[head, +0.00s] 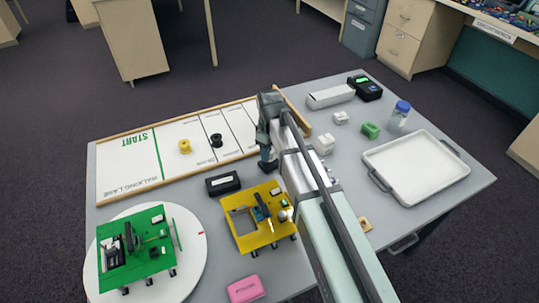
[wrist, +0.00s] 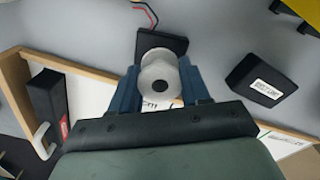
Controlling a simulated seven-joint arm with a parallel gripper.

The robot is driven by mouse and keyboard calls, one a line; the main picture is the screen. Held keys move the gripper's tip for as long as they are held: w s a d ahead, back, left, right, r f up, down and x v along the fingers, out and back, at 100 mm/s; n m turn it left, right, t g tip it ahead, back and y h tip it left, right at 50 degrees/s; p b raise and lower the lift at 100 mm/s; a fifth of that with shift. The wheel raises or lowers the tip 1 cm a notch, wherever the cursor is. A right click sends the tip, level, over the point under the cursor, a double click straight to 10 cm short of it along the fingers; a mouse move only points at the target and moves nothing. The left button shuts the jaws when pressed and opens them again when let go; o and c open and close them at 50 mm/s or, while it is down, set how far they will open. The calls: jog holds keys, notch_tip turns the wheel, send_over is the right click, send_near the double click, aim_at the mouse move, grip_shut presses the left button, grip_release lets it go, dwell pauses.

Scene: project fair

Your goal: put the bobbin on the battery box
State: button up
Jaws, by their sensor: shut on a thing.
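My gripper (wrist: 160,92) is shut on a pale grey bobbin (wrist: 158,62), with one blue finger on each side of it. A black box with red and black wires (wrist: 176,41), which looks like the battery box, lies behind the bobbin in the wrist view. The bobbin covers part of this box, and I cannot tell whether they touch. In the head view my gripper (head: 267,160) is low over the table near the walking lane's edge. My arm and fingers hide the bobbin there, and the box cannot be made out clearly.
A black labelled box (head: 222,184) and a yellow wheeled board (head: 245,238) stand close by. The walking lane (head: 140,180) holds yellow (head: 184,146) and black (head: 216,140) spools. A white tray (head: 420,165) is at right; a green board (head: 150,260) is at front left.

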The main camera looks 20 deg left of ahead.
jog(key=shift+f, duration=1.2)
jog(key=shift+f, duration=0.1)
jog(key=o, duration=1)
notch_tip(320, 180, up, 12)
jog(key=shift+r, duration=0.15)
